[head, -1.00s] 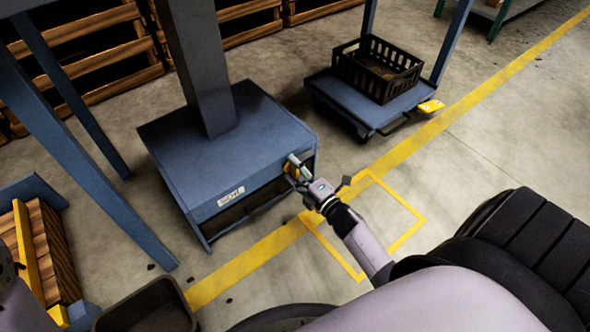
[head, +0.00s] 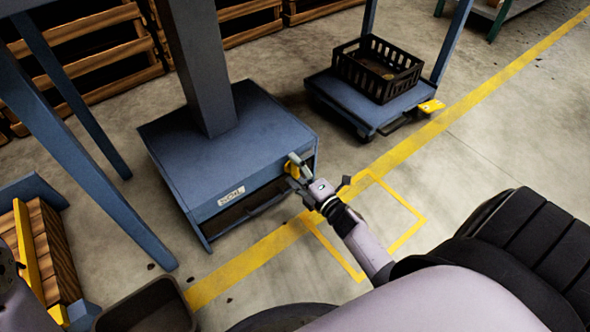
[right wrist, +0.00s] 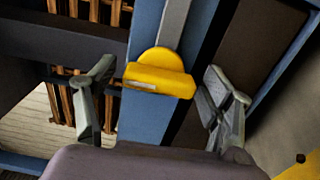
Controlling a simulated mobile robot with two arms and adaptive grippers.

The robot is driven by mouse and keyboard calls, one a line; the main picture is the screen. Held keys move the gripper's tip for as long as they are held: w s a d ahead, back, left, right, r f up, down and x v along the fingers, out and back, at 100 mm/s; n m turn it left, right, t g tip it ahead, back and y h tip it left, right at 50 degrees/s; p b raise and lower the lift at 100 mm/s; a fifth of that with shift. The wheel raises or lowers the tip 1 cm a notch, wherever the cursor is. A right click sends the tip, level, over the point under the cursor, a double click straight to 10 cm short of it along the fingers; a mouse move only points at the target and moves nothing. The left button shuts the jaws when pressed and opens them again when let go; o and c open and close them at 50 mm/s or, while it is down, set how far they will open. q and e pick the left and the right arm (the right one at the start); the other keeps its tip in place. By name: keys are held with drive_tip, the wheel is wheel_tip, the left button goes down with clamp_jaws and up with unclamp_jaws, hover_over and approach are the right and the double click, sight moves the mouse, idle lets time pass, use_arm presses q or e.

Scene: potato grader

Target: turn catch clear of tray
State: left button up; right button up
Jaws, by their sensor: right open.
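The yellow catch (head: 291,168) sits at the right end of the front of the blue cabinet. In the right wrist view the catch (right wrist: 158,78) is a rounded yellow piece with a bar lying nearly level across a blue upright. My right gripper (head: 300,172) is open at the catch. Its two fingers stand on either side of the bar, with a gap showing at least on the left. The dark tray (head: 236,216) sits in the slot below the "SOIL" label. Whether the catch overlaps the tray is unclear. My left gripper is out of view.
A blue trolley (head: 350,106) carrying a black crate (head: 345,70) stands behind and to the right. A dark bin (head: 150,308) is at the bottom left. Wooden pallets (head: 85,50) line the back. The floor around the yellow-taped square (head: 408,238) is clear.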

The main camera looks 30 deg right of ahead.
drive_tip(key=shift+s, duration=0.1)
drive_tip(key=s, duration=1.1)
drive_tip(key=shift+s+d, duration=0.4)
drive_tip(key=shift+d, duration=0.05)
